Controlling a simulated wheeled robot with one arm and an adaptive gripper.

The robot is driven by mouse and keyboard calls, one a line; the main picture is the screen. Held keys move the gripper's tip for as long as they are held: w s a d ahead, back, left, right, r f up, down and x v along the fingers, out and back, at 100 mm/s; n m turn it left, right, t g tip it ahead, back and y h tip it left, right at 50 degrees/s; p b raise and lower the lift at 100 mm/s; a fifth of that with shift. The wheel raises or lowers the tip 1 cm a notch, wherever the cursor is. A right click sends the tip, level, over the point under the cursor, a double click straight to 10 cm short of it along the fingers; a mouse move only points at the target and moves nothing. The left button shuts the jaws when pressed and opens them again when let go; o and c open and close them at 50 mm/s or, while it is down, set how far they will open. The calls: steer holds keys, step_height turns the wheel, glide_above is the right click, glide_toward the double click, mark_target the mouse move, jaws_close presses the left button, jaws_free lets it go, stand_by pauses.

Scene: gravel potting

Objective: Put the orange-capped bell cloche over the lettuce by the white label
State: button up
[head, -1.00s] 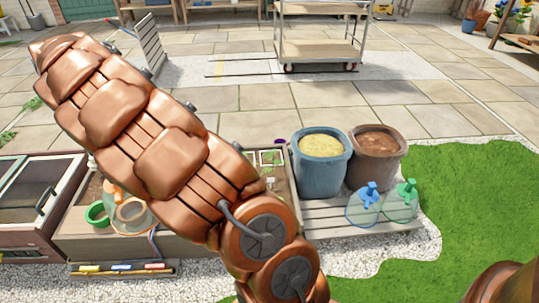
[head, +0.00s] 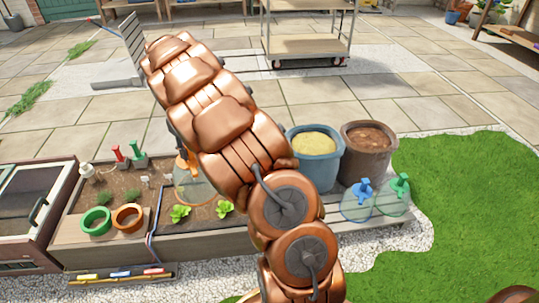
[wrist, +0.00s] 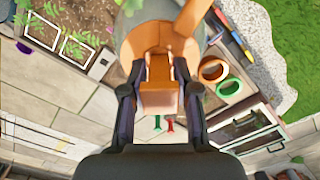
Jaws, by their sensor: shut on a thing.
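The orange-capped bell cloche (head: 192,188) is clear, with an orange cap, and shows over the planting bed left of my arm. In the wrist view, my gripper (wrist: 160,92) is shut on its orange cap (wrist: 161,72); the clear bell shows beyond it. In the head view my arm hides the gripper. Two bright green lettuces show in the bed: a left one (head: 180,213), just in front of the cloche, and a right one (head: 224,208). I cannot tell how high the cloche hangs. I cannot make out the white label.
A green ring (head: 96,220) and an orange ring (head: 128,216) lie at the bed's front left. A blue-capped cloche (head: 358,202) and a green-capped cloche (head: 396,196) stand right on the slatted deck. A blue-grey pot (head: 314,172) and a brown pot (head: 366,165) stand behind.

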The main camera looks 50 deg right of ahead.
steer(key=s+d+f+n+p, duration=0.15)
steer(key=s+d+f, duration=0.25)
steer(key=d, duration=0.4)
steer(key=s+d+f+n+p, duration=0.1)
steer(key=s+d+f+p, duration=0.2)
steer(key=d, duration=0.5)
steer(key=s+d+f+n, duration=0.1)
steer(key=s+d+f, duration=0.35)
steer(key=d, duration=0.35)
step_height(320, 180, down, 11)
steer(key=b, duration=0.1)
steer(key=shift+w+b, duration=0.3)
steer(key=shift+b, duration=0.05)
steer(key=shift+s+r, duration=0.1)
steer(key=shift+s, duration=0.05)
steer(key=shift+f+p, duration=0.3)
stand_by(0.4)
steer(key=o, duration=1)
